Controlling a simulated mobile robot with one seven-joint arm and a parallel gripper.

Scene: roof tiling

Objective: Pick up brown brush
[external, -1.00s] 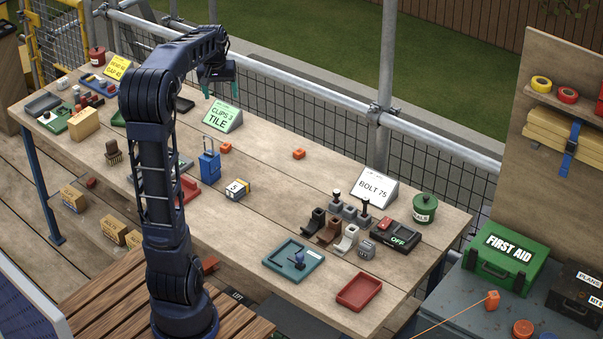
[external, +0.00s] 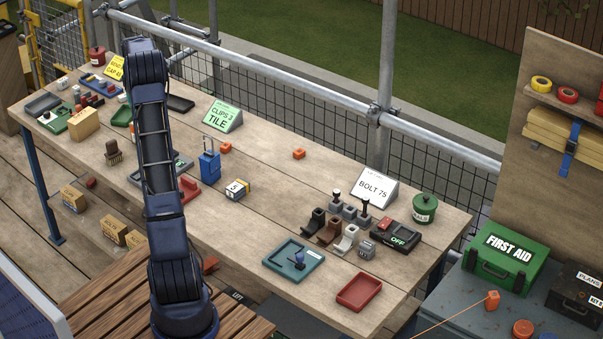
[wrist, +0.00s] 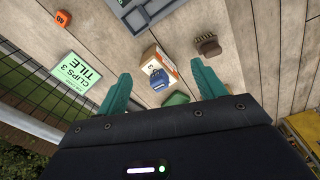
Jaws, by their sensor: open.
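In the external view the gripper is hidden behind my arm.
A box with a blue item (wrist: 159,75) shows between the fingers in the wrist view. A grey tray (wrist: 150,14) lies near the brush. A green CLIPS sign (external: 222,115) and a blue case (external: 209,167) stand to its right. A cardboard box (external: 84,123) is to its left.

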